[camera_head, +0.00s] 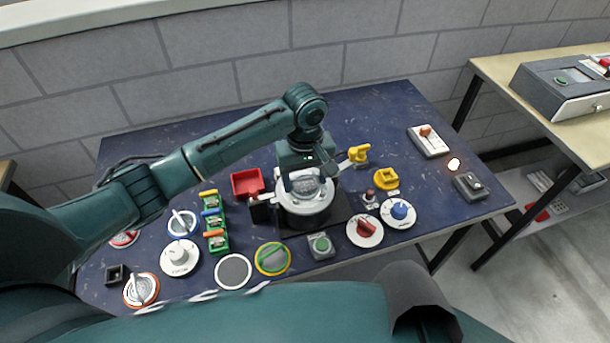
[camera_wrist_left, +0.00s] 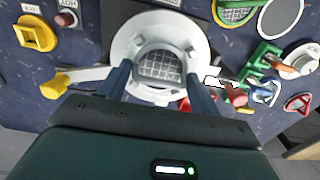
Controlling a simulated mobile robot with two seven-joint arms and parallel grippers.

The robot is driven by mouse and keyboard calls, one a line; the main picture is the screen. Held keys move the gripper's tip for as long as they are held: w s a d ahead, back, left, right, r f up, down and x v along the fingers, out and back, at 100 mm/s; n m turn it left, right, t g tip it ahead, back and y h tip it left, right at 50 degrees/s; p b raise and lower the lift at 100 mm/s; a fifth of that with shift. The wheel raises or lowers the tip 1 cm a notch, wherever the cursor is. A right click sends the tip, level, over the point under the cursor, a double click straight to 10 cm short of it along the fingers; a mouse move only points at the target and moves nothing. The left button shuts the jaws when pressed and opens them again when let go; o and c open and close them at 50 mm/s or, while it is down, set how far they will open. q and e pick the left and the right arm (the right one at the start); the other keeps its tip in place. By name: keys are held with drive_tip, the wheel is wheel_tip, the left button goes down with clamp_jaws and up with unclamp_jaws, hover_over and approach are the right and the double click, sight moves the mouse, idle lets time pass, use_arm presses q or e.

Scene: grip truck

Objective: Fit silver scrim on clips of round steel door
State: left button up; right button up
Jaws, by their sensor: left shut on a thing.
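The round steel door (camera_head: 304,214) is a pale, thick ring near the middle of the blue table; it also shows in the left wrist view (camera_wrist_left: 130,45). My left gripper (camera_head: 304,180) is above it, pointing down. In the wrist view its two dark fingers (camera_wrist_left: 160,85) straddle a silver mesh disc, which I take as the silver scrim (camera_wrist_left: 160,66). The gripper is shut on it. The scrim lies within the outline of the door's ring; whether it touches the clips is unclear. Small tabs show on the ring. My right gripper is not in view.
A yellow knob (camera_head: 359,153) on an arm sticks out right of the door, with a yellow block (camera_head: 386,178) beyond. A red tray (camera_head: 247,182) and a green rack (camera_head: 215,226) stand left. Several dials and a green-and-yellow disc (camera_head: 272,258) lie in front.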

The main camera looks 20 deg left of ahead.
sight(305, 177)
use_arm(q)
drive_tip(key=shift+f, duration=0.1)
drive_tip(key=o, duration=1.1)
drive_tip(key=shift+o, duration=0.4)
drive_tip(key=shift+o, duration=0.7)
drive_tip(key=shift+r, duration=3.75)
